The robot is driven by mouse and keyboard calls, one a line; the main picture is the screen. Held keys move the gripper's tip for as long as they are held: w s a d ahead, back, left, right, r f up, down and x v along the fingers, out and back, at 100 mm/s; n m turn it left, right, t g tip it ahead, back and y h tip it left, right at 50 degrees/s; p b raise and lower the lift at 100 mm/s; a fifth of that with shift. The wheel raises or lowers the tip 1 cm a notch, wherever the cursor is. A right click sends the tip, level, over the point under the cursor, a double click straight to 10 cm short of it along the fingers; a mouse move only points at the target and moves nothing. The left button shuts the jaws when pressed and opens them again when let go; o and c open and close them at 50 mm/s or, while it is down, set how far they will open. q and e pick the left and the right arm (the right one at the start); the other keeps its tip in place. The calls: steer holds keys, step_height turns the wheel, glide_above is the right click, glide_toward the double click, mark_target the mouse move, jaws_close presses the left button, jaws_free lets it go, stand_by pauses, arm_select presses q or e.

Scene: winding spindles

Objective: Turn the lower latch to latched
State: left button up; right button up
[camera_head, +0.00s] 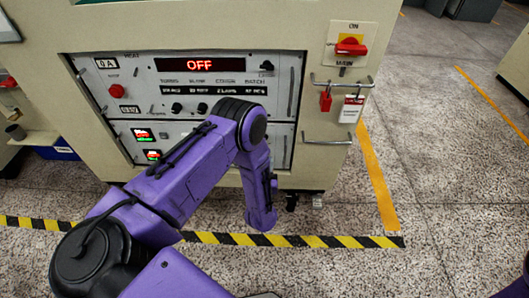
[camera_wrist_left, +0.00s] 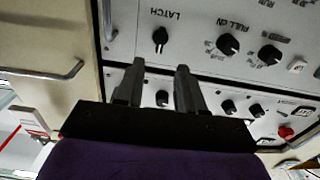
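The wrist view is upside down, so the lower panel (camera_wrist_left: 205,55) is at its top. There a black knob (camera_wrist_left: 160,38) stands beside the inverted word LATCH, with a light pointer mark toward the picture's bottom. My left gripper (camera_wrist_left: 160,67) is open and empty, its two dark fingers apart and pointing at the panel, just below that knob in the picture. No contact with the knob shows. Another dark knob (camera_wrist_left: 162,97) shows between the fingers, on the other panel. In the head view my left arm covers the gripper and latch area. My right gripper is out of view.
The cream cabinet (camera_head: 230,22) carries a red OFF display (camera_head: 201,65). A red rotary switch (camera_head: 351,47), metal handles and a red padlock (camera_head: 325,100) are at its right. Striped floor tape (camera_head: 330,241) runs in front.

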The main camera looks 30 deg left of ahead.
arm_select(q)
steer(key=b+x, duration=0.1)
steer(key=x, duration=0.8)
steer(key=shift+w+b, duration=0.2)
steer(key=shift+b, duration=0.15)
steer(key=shift+r, duration=0.1)
jaws_close()
